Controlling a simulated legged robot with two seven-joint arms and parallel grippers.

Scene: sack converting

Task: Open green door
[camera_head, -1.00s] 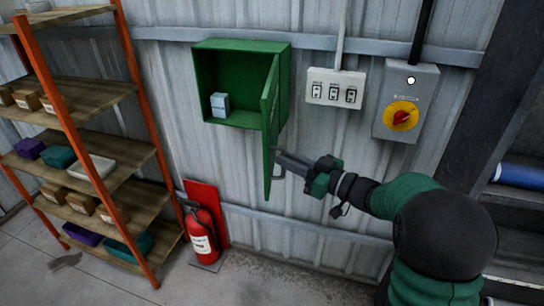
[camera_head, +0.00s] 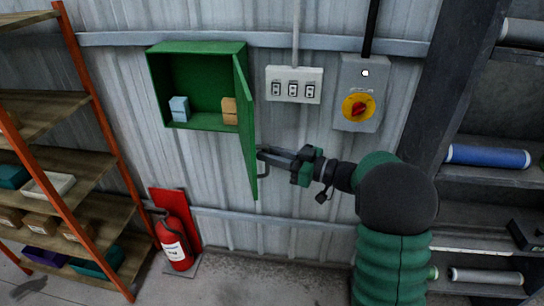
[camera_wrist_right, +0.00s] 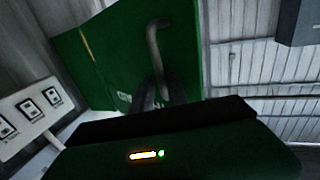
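The green cabinet (camera_head: 172,54) hangs on the corrugated wall, its inside in view. Its green door (camera_head: 246,130) stands swung out on the cabinet's right side, seen nearly edge-on. The door's curved metal handle (camera_head: 263,176) also shows in the right wrist view (camera_wrist_right: 155,40), against the door's green face (camera_wrist_right: 112,60). My right gripper (camera_head: 262,154) is at the handle, with the dark fingers (camera_wrist_right: 162,98) around its lower part. Whether they are tight on it I cannot tell. My left gripper is not in view.
A light blue box (camera_head: 179,108) and an orange-brown box (camera_head: 229,110) sit in the cabinet. A switch panel (camera_head: 294,86) and red rotary switch (camera_head: 357,106) are to its right. A fire extinguisher (camera_head: 174,240) stands below. Shelves (camera_head: 75,155) flank the left; more shelving is at right.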

